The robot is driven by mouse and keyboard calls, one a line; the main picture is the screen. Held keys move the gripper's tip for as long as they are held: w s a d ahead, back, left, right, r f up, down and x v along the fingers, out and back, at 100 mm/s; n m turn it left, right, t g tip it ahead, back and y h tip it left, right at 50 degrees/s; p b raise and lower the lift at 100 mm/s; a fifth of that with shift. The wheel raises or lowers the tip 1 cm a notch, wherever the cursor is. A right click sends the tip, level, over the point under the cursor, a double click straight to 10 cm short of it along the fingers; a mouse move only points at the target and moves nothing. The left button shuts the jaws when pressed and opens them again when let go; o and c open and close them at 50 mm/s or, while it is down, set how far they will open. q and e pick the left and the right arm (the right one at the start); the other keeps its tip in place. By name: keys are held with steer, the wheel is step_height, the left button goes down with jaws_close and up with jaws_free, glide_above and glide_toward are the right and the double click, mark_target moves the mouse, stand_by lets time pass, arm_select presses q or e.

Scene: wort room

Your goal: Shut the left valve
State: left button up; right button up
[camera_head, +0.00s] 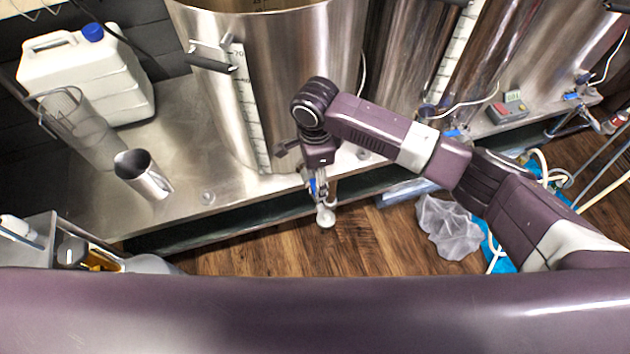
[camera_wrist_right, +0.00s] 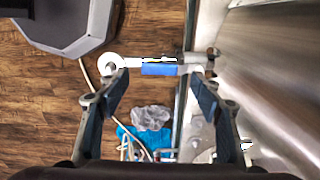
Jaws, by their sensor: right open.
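The left valve (camera_wrist_right: 160,68) has a blue handle and sits on a metal pipe low on the left steel kettle (camera_head: 285,80). In the wrist view the pipe runs crosswise, with a pale round outlet end at its left. In the head view the valve's outlet (camera_head: 326,215) hangs past the stand's front edge, and the gripper hides part of the valve. My right gripper (camera_wrist_right: 160,82) is open and empty, its fingers apart on both sides of the blue handle. I cannot tell whether they touch it. My left gripper is not in view.
A metal cup (camera_head: 143,173), a clear measuring jug (camera_head: 82,128) and a white canister (camera_head: 85,75) stand left on the metal stand. More kettles stand to the right. A crumpled clear bag (camera_head: 448,226) and hoses lie on the wooden floor.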

mark_target(313, 181)
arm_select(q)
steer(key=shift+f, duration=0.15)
arm_select(e)
steer(key=shift+f, duration=1.5)
steer(key=shift+c, duration=0.5)
